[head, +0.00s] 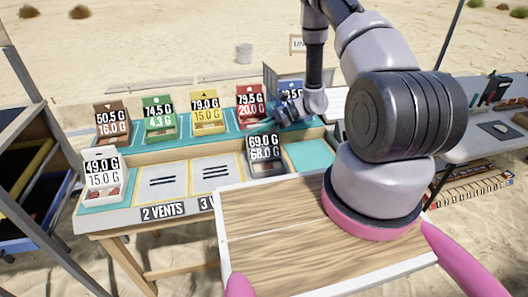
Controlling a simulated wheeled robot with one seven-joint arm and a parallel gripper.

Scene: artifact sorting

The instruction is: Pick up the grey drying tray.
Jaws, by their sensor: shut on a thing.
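The grey drying tray (267,168) is the dark box right of centre in the head view, at the front row of the sorting bench. A label reading 69.0 G over 68.0 G covers much of it. My gripper (268,126) reaches down from the upper right to the tray's upper back edge and is shut on it. The fingertips are small and partly hidden behind the label. I cannot tell whether the tray's underside touches the bench.
Brown (113,140), green (160,132), yellow (207,125) and red (249,121) trays line the back row. A blue tray (290,80) is partly behind my gripper. A white tray (101,199) stands front left. A teal space (310,156) on the right is bare.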

